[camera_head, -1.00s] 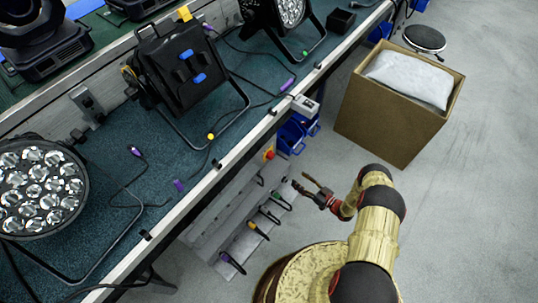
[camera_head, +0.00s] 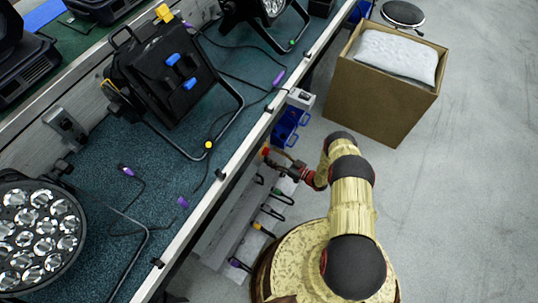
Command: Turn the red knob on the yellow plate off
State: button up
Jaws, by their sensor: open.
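The red knob (camera_head: 265,151) on its small yellow plate is at the upper end of the grey panel below the bench edge. It shows only as a small red and orange patch. My gripper (camera_head: 276,160) is open, with its fingers pointing left at the knob. The fingertips are very close to the knob and partly cover that spot. I cannot tell whether they touch it or are around it. The knob's turn position is too small to make out.
The grey panel (camera_head: 228,222) has several cables plugged in below the knob. Blue bins (camera_head: 288,125) hang just above the gripper. The bench edge (camera_head: 232,168) runs close on the left. A cardboard box (camera_head: 372,105) stands on the floor at upper right. Floor on the right is clear.

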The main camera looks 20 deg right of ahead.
jog(key=shift+x, duration=1.1)
jog(key=shift+c, duration=1.1)
jog(key=c, duration=0.9)
